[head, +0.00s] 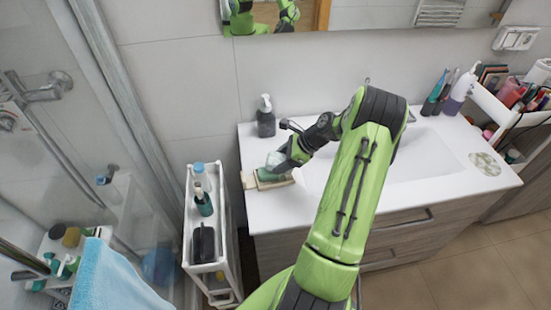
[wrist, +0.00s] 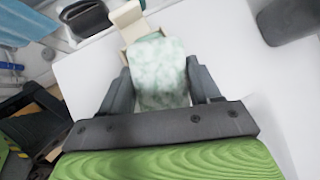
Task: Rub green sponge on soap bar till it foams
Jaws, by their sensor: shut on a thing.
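My gripper (head: 285,158) is at the left end of the white counter. It is shut on the sponge (wrist: 160,75), a block mottled pale green and white, which also shows in the head view (head: 275,160). The white patches look like foam. The sponge is over a cream dish (wrist: 127,18), seen in the head view (head: 249,181) at the counter's left edge. A dull green patch shows in the dish below the sponge; I cannot tell whether it is the soap bar. Whether the sponge touches the soap is hidden.
A dark grey pump bottle (head: 266,117) stands behind the dish, close to my gripper. A white cart (head: 189,240) with bottles is left of the counter. The sink basin (head: 430,155) is to the right. Toiletries stand at the far right.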

